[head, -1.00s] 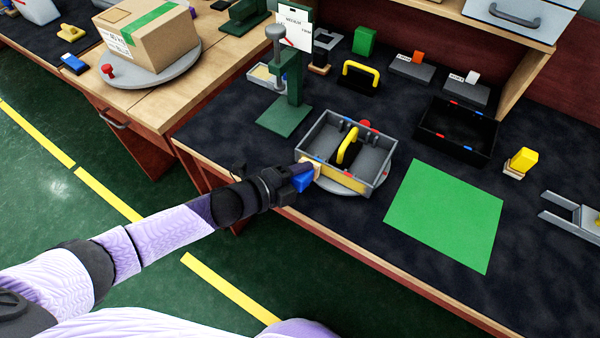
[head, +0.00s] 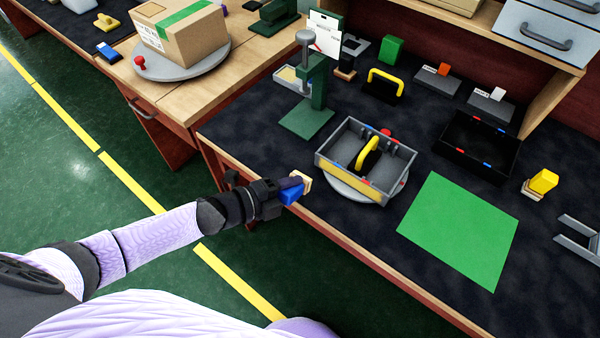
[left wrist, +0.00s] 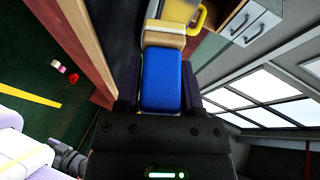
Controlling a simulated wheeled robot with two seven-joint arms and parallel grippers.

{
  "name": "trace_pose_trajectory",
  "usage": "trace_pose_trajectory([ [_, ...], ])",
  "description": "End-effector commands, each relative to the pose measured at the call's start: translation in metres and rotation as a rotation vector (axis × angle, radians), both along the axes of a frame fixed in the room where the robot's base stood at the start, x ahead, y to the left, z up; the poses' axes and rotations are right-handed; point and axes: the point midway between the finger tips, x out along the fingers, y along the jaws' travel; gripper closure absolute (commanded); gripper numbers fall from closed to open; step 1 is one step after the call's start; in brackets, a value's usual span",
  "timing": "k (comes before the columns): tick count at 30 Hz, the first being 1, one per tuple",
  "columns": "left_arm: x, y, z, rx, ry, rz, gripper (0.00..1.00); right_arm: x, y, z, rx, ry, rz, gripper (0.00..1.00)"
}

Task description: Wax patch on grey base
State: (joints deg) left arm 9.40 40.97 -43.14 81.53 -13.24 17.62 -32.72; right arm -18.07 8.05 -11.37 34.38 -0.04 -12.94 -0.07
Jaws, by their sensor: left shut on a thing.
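My left gripper (head: 287,188) is shut on a blue block (head: 292,195) with a tan pad (head: 304,181) at its far end. In the left wrist view the blue block (left wrist: 162,80) sits between the fingers, with the tan pad (left wrist: 163,40) beyond it. An open grey box (head: 398,163) with a yellow front panel (head: 350,184) and a yellow-handled divider (head: 367,155) stands on a round grey base (head: 345,188). In the head view the pad is just left of the box, with a small gap. My right gripper is not in view.
A red knob (head: 386,132) shows behind the box. A green press stand (head: 318,92) is behind it to the left. A green mat (head: 460,230), a black tray (head: 478,146) and a yellow block on a tan pad (head: 543,181) lie to the right. The table's wooden front edge runs below.

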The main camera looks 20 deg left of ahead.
Motion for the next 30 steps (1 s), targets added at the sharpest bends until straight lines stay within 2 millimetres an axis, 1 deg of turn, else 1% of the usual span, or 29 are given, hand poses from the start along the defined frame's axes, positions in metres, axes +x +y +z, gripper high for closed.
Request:
trace_pose_trajectory([
  [3,-0.006,0.002,0.001,0.0,0.0,0.0,1.0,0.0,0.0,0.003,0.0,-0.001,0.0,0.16],
  [11,-0.008,0.003,0.0,0.0,0.0,0.0,1.0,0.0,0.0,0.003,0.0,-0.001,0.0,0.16],
  [15,-0.024,0.008,0.002,0.0,0.001,0.0,1.0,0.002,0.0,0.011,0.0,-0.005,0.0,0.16],
  [18,-0.032,0.011,0.001,0.0,0.0,0.0,1.0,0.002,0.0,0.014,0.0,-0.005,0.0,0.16],
  [30,-0.034,0.012,0.0,0.0,-0.001,-0.001,1.0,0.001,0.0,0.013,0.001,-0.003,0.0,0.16],
])
